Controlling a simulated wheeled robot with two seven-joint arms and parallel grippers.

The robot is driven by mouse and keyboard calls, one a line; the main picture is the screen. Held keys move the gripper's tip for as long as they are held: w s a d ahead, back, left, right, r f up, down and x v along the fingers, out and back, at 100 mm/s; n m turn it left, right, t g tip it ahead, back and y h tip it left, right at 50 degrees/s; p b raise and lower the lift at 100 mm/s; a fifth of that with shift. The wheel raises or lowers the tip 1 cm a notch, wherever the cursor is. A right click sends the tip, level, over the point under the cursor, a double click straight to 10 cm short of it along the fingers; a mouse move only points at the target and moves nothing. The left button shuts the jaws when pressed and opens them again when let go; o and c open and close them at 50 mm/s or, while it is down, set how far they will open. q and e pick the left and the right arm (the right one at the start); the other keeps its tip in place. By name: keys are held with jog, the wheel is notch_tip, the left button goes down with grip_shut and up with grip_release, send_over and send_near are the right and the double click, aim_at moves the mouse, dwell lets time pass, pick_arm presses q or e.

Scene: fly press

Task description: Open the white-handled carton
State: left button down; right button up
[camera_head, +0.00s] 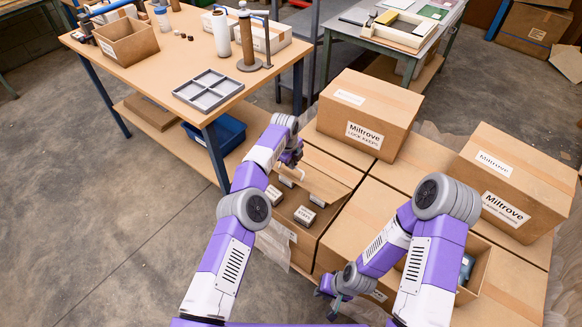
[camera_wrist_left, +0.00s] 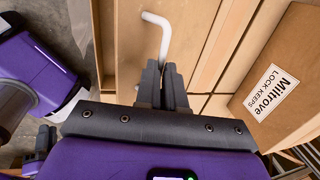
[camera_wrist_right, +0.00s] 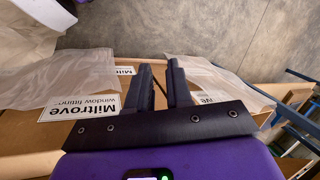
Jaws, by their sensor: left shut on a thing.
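The white-handled carton (camera_head: 308,238) is a brown box in the middle of the head view. Its flap (camera_head: 325,172) stands raised and tilted, and small labelled boxes (camera_head: 305,214) show inside. My left gripper (camera_wrist_left: 162,72) is shut on the handle's lower end. My right gripper (camera_head: 336,302) is low at the front of the neighbouring cartons; in the right wrist view (camera_wrist_right: 160,68) its fingers stand slightly apart with nothing clearly between them.
Closed Miltrove cartons stand behind (camera_head: 365,115) and at the right (camera_head: 515,180). Another open carton (camera_head: 483,278) is partly hidden by my right arm. A wooden workbench (camera_head: 150,75) with a grey divided tray (camera_head: 208,90) stands at the left. Floor is clear at the lower left.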

jog(key=w+a+f+m+t, duration=0.1)
jog(key=w+m, duration=0.1)
jog(key=w, duration=0.2)
jog(key=w+a+f+m+t, duration=0.1)
jog(key=w+a+m, duration=0.1)
jog(key=w, duration=0.2)
jog(key=w+a+f+m+t+h, duration=0.1)
jog(key=w+m+t, duration=0.1)
jog(key=w, duration=0.2)
jog(key=shift+w+a+f, duration=0.15)
jog(key=shift+a, duration=0.15)
grip_shut()
jog(key=m+t+h, duration=1.1)
jog(key=m+h, duration=0.4)
jog(key=m, duration=1.9)
send_near(296, 183)
notch_tip(296, 183, down, 3)
jog(key=w+d, duration=0.2)
jog(key=w, duration=0.1)
jog(key=shift+w+d+r, duration=0.4)
jog(key=shift+w+r, duration=0.15)
jog(key=shift+r, duration=0.25)
jog(key=shift+w+d+r, duration=0.35)
jog(key=shift+w+r, duration=0.15)
jog(key=shift+r, duration=0.3)
